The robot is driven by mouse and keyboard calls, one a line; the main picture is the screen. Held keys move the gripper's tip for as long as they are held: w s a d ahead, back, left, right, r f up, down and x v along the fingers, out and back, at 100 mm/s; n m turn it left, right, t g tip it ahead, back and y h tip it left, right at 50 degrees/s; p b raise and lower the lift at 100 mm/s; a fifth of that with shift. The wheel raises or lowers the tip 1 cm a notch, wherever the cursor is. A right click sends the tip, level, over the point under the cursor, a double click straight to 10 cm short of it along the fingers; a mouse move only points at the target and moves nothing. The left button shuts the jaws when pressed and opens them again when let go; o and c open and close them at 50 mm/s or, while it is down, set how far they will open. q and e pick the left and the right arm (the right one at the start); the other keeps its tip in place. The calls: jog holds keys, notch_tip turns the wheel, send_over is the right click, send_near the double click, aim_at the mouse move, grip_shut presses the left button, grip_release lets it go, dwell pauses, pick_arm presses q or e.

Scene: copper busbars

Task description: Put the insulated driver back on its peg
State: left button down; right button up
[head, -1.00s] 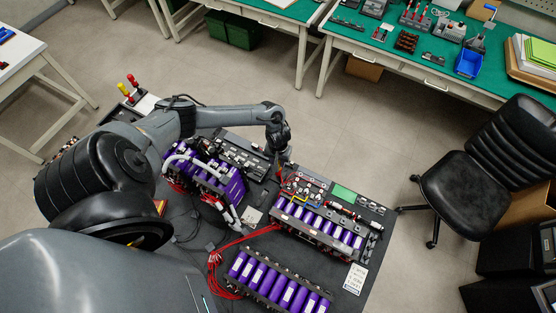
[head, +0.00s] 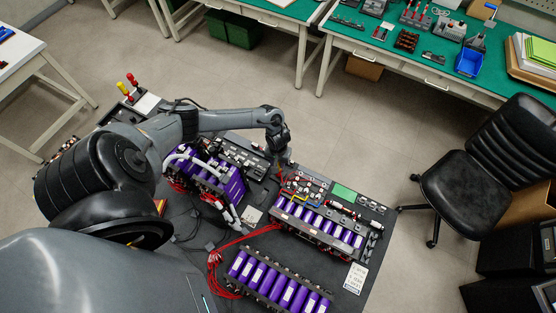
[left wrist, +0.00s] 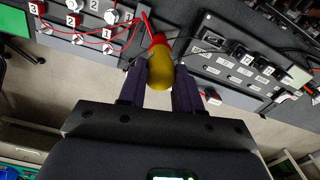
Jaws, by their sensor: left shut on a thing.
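The insulated driver (left wrist: 160,70) shows its rounded yellow handle and a red part in the left wrist view. My left gripper (left wrist: 159,82) is shut on the handle, one dark finger on each side. The driver's far end is hidden. In the head view my left gripper (head: 284,160) is over the back edge of the bench, beside the board with red wires (head: 303,184). The driver is too small to make out there. I cannot pick out its peg for certain. My right gripper is not in view.
Numbered terminals (left wrist: 108,17) with red wires and a dark panel (left wrist: 245,65) flank the gripper in the left wrist view. Purple cell modules (head: 275,283) crowd the dark bench. Red and yellow handles (head: 130,82) stand at the far left. A black chair (head: 470,180) is to the right.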

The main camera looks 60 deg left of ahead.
pick_arm(q)
jog(key=shift+f, duration=0.1)
jog(key=c, duration=0.7)
grip_release()
notch_tip(320, 180, up, 3)
jog(key=p, duration=0.4)
jog(key=shift+r, duration=0.2)
notch_tip(320, 180, up, 3)
jog(key=p, duration=0.4)
jog(key=shift+f, duration=0.1)
jog(key=shift+f, duration=0.1)
